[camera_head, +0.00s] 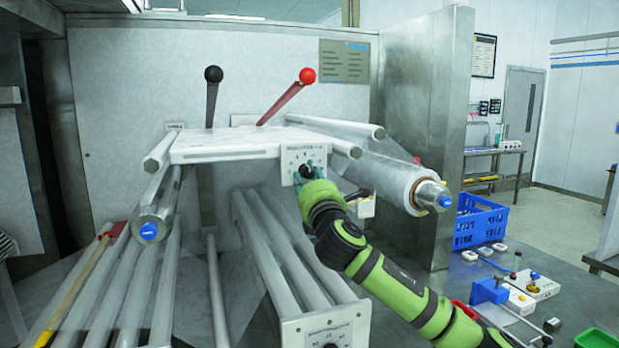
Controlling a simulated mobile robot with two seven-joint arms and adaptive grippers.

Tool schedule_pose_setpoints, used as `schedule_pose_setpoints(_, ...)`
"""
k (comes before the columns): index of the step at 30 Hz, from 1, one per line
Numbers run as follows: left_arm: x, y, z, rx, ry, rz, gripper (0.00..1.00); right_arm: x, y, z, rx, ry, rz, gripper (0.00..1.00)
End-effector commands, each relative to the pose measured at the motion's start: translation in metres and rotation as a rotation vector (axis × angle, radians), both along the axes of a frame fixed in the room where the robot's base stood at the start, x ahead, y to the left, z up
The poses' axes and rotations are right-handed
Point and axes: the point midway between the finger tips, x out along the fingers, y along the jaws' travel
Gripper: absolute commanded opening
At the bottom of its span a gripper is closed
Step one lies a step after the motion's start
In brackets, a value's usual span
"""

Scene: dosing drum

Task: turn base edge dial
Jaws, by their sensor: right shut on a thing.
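A white dial plate (290,158) with printed markings is fixed to the end of the white machine frame, near the centre of the view. A dark dial knob (306,171) sits on it, partly covered by my gripper. My right gripper (309,176), on the green and black arm from the lower right, is shut on this knob. A second white plate (308,331) with a dial shows lower down, cut by the bottom edge. I cannot tell from the labels which dial is the base edge one. My left gripper is not in view.
Black-knobbed (213,74) and red-knobbed (307,75) levers stand behind the frame. A film roll (385,178) lies just right of my gripper, and lower rollers (290,257) run beneath. A blue crate (480,221) and small items sit on the right table.

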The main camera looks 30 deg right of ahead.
Motion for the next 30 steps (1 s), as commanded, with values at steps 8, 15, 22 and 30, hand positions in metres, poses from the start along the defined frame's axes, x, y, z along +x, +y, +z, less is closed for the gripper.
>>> schedule_pose_setpoints(8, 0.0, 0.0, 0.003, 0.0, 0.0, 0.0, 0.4, -0.001, -0.001, 0.004, 0.156, -0.043, -0.006, 0.0)
schedule_pose_setpoints(15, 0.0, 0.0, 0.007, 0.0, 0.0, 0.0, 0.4, -0.001, -0.001, 0.005, 0.326, -0.086, -0.007, 0.0)
schedule_pose_setpoints(22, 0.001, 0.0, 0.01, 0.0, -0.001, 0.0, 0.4, -0.001, -0.001, 0.005, 0.452, -0.116, -0.009, 0.0)
schedule_pose_setpoints(30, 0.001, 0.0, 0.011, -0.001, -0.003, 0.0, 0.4, -0.001, -0.001, 0.005, 0.522, -0.133, -0.01, 0.0)
